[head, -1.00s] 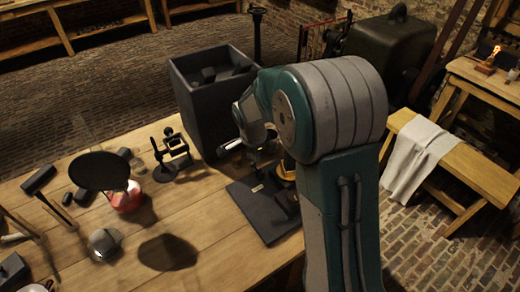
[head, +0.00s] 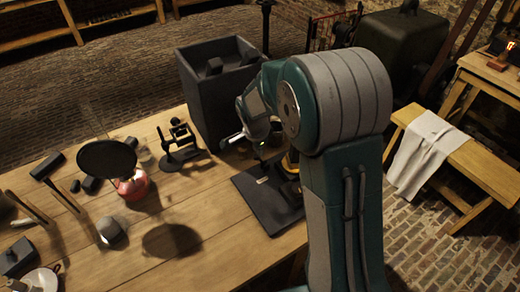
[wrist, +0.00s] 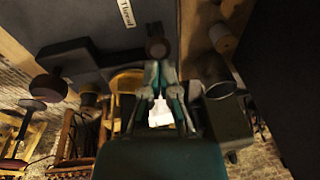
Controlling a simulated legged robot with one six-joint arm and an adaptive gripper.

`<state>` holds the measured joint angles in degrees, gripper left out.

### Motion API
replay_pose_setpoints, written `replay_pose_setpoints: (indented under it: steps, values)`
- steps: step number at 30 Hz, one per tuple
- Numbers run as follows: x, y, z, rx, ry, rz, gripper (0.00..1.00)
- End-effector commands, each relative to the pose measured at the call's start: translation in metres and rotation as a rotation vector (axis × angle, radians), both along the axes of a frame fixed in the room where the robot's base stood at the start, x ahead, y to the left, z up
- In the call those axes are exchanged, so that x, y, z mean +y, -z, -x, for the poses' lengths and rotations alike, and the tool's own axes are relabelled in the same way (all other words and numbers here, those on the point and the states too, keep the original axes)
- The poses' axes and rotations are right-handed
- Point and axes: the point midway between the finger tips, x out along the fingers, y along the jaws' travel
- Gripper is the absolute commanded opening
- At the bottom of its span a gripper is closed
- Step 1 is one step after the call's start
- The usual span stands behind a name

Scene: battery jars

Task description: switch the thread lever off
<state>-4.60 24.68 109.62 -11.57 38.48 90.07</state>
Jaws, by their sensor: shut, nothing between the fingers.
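A dark board (head: 262,212) with a small pale label (head: 262,180) lies on the bench beside my arm. In the wrist view the dark panel (wrist: 50,55) carries a white label (wrist: 126,12) that seems to read "Thread". A dark round knob (wrist: 157,48) stands right in front of my gripper (wrist: 160,68), whose fingers are together and empty. I cannot tell whether they touch the knob. Another dark knob (wrist: 49,87) on a stem is to the left. The lever's setting cannot be told. In the head view my arm hides most of my gripper and much of the board.
A tall dark bin (head: 215,95) stands behind the board, close to my forearm. A black stand (head: 180,147), a round black disc (head: 106,158), a red pot (head: 133,186) and tools are at the left. The front middle of the bench (head: 190,265) is clear.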

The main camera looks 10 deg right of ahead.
Motion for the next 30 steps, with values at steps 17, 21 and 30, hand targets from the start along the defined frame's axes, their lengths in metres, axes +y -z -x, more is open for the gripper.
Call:
replay_pose_setpoints:
  steps: [17, 21, 30]
  values:
    - [-0.033, -0.03, -0.004, 0.007, -0.001, -0.001, 0.0]
    - [-0.027, -0.06, 0.001, 0.004, -0.008, -0.001, 0.0]
    - [-0.017, -0.115, 0.01, 0.005, -0.007, -0.002, 0.0]
